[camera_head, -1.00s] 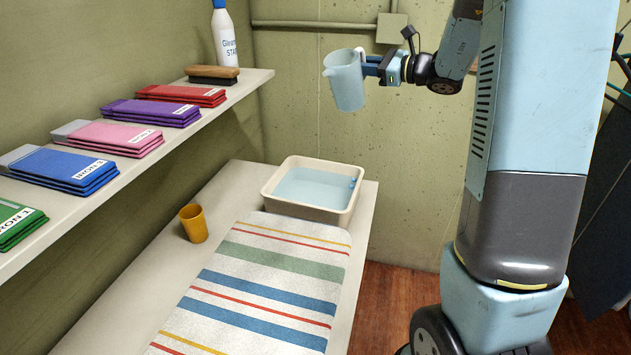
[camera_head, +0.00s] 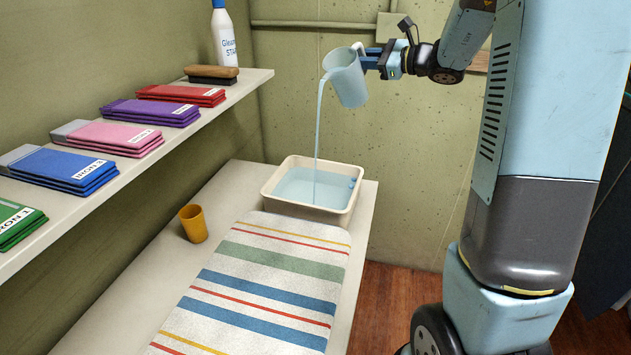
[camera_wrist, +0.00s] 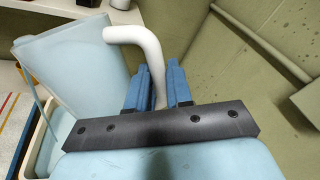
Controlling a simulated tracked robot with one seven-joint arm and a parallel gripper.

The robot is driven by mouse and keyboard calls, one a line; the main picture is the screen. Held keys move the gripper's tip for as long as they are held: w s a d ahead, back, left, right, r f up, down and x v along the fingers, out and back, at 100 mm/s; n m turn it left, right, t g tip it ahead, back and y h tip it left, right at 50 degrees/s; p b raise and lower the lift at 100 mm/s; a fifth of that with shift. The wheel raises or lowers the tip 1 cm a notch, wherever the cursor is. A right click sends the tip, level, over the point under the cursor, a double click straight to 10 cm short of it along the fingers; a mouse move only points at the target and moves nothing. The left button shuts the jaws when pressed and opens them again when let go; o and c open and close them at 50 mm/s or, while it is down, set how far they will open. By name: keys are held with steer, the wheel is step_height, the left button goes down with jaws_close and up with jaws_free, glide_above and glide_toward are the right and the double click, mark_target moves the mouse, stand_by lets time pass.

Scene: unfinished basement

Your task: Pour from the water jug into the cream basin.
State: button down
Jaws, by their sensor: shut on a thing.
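The light blue water jug (camera_head: 348,82) is held high above the cream basin (camera_head: 346,206), tilted with its spout to the left. A thin stream of water (camera_head: 317,140) falls from the spout into the basin, which holds pale blue water. My gripper (camera_head: 372,61) is shut on the jug's handle at the jug's right side. In the wrist view the jug (camera_wrist: 75,62) is at the left, and its white handle (camera_wrist: 140,40) runs between the blue fingers of my gripper (camera_wrist: 158,90). Part of the basin (camera_wrist: 40,150) shows below the jug.
The basin stands at the far end of a cream bench (camera_head: 135,275). A wall shelf (camera_head: 125,175) at the left holds folded cloths, a brush (camera_head: 211,74) and a white bottle (camera_head: 223,40).

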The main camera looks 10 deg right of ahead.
mark_target(360, 49)
steer(key=shift+s+a+r+n, duration=0.2)
steer(key=shift+r+n, duration=0.45)
steer(key=shift+n, duration=0.15)
steer(key=shift+s+a+r+n+h, duration=0.4)
steer(key=shift+s+a+n+h, duration=0.15)
steer(key=shift+n, duration=0.65)
stand_by(0.5)
steer(key=shift+s+a+n+h, duration=0.25)
steer(key=shift+s+a+n, duration=0.4)
steer(key=shift+a+n, duration=0.3)
stand_by(0.5)
steer(key=shift+s+a+f+n+t, duration=0.25)
steer(key=shift+s+a+n+t, duration=0.15)
steer(key=shift+s+a+n, duration=0.5)
stand_by(0.6)
steer(key=shift+s+a+r+n+h, duration=0.5)
steer(key=shift+s+a+r+n, duration=0.25)
steer(key=shift+n, duration=0.2)
stand_by(1.3)
